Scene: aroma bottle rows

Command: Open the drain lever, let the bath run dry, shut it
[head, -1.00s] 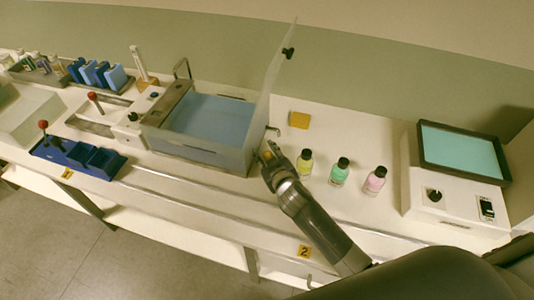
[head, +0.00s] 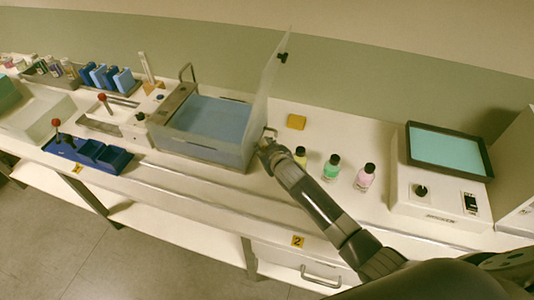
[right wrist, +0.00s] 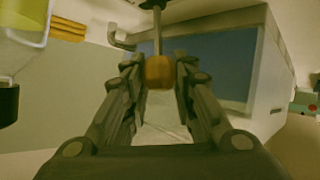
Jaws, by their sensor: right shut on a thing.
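The bath (head: 163,139) is a grey open-topped tank holding blue liquid (head: 208,118), its clear lid (head: 268,75) raised at the right side. The drain lever shows in the right wrist view as an orange knob (right wrist: 159,71) on a thin metal rod, beside the bath's wall. My right gripper (head: 266,146) is at the bath's right side, and in the right wrist view (right wrist: 159,78) its fingers are shut on the knob. It hides the knob in the head view. A bent metal spout (right wrist: 121,40) is just left of the lever. My left gripper is not in view.
Yellow, green (head: 331,167) and pink (head: 365,177) bottles stand right of my gripper, the yellow one (head: 300,156) very close to my arm. A yellow block (head: 296,122) lies behind them. A blue tray (head: 83,158) is left of the bath.

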